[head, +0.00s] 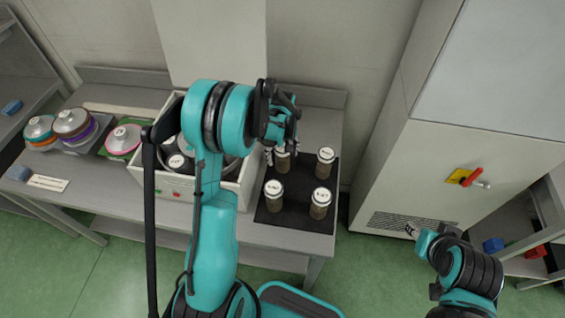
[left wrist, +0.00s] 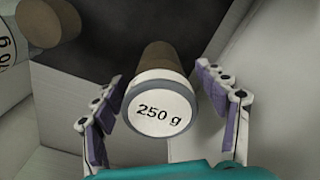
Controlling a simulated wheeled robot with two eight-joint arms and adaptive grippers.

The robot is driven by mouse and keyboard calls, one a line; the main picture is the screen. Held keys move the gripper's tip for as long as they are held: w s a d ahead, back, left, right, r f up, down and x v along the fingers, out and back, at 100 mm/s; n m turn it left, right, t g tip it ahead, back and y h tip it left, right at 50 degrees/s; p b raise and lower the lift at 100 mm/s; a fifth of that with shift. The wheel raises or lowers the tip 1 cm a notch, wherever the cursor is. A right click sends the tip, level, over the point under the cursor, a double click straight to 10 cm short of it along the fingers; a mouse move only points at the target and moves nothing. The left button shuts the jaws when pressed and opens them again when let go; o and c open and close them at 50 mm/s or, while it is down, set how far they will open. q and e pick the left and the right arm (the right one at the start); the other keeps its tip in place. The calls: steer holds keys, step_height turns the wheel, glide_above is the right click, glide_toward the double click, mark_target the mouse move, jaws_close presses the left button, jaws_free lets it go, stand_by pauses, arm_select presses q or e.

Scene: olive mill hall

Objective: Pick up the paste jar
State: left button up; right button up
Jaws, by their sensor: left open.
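The paste jar (head: 282,162), brown with a white lid, stands at the back left of a black mat (head: 298,184). Several similar jars share the mat. In the left wrist view the jar (left wrist: 160,100) shows its lid, marked "250 g", between the two fingers. My left gripper (head: 277,152) is open above and around the jar, with a finger on each side and visible gaps. In the head view it partly hides the jar. My right gripper (head: 411,231) is at the lower right, far from the jar; its opening is too small to judge.
Jars beside it are at the back right (head: 325,158), front left (head: 273,192) and front right (head: 321,199). A pale box (head: 232,188) holding dark round items stands left of the mat. A large pale cabinet (head: 430,165) is to the right.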

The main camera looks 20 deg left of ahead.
arm_select(q)
steer(key=shift+f, duration=0.1)
steer(key=c, duration=1.4)
steer(key=shift+c, duration=0.2)
